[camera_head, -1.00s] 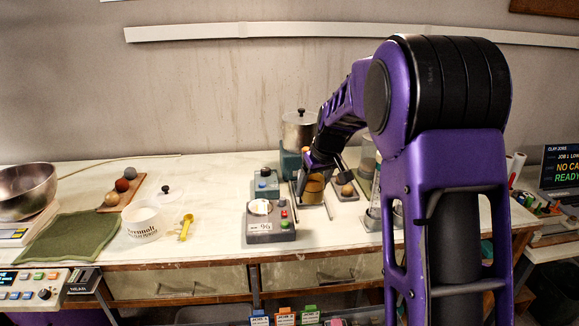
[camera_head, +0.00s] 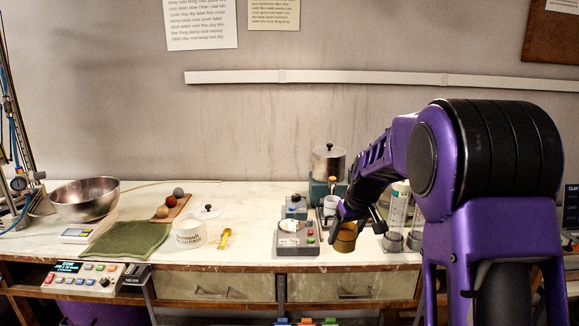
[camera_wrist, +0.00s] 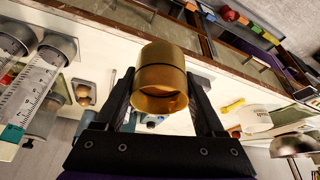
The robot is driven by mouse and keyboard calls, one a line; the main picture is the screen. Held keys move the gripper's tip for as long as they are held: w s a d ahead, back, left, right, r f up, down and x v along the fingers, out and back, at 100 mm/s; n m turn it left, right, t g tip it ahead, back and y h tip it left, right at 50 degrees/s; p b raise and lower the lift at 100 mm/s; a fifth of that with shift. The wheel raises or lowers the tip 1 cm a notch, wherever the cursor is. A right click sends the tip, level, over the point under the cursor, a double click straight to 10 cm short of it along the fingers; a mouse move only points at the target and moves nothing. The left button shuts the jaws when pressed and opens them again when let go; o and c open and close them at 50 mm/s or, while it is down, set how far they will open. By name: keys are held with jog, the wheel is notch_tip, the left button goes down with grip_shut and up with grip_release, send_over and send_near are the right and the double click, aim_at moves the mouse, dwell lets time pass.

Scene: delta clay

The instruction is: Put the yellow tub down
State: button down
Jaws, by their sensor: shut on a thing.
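The yellow tub (camera_head: 346,238) is a small amber-gold round cup. My gripper (camera_head: 341,222) is shut on it near the front of the white table, right of the grey scale-like box (camera_head: 297,238). In the wrist view the tub (camera_wrist: 160,75) sits between the two black fingers of my gripper (camera_wrist: 160,88), its round rim facing the camera. It looks held above the table, but I cannot tell how high.
A white lettered tub (camera_head: 190,233), a yellow scoop (camera_head: 224,238) and a green cloth (camera_head: 128,240) lie to the left. Clear cylinders (camera_head: 397,210) stand to the right, a metal pot (camera_head: 328,162) behind. The tabletop between scoop and grey box is clear.

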jog(key=s+f+m+h, duration=0.1)
jog(key=s+f+m, duration=0.2)
jog(key=s+f, duration=1.3)
jog(key=shift+s+m, duration=0.3)
jog(key=shift+s, duration=0.3)
jog(key=shift+w, duration=0.1)
